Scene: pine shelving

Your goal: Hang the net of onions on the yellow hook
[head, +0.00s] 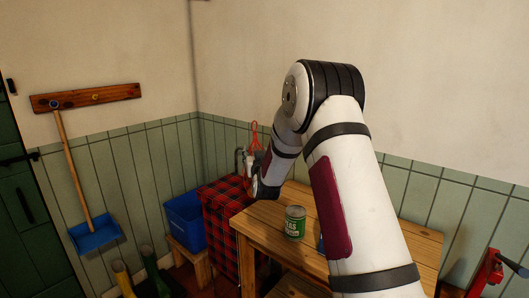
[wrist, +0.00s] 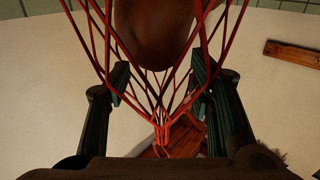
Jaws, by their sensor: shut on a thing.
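The net of onions is red mesh (wrist: 96,45) around a brown onion (wrist: 152,30) in the wrist view. My gripper (wrist: 160,85) is shut on the net, with dark fingers on both sides of its strands. In the head view a red loop of the net (head: 255,132) stands up beside my gripper (head: 243,160), and the onions are mostly hidden. The yellow hook (head: 96,97) is on a wooden wall board (head: 122,91), well to the left of my gripper. A blue dustpan (head: 95,234) hangs by its long handle from the board's left hook.
A green can (head: 294,222) is on the wooden table (head: 262,218). Boots (head: 122,280) stand at lower left. The wall between board and gripper is clear.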

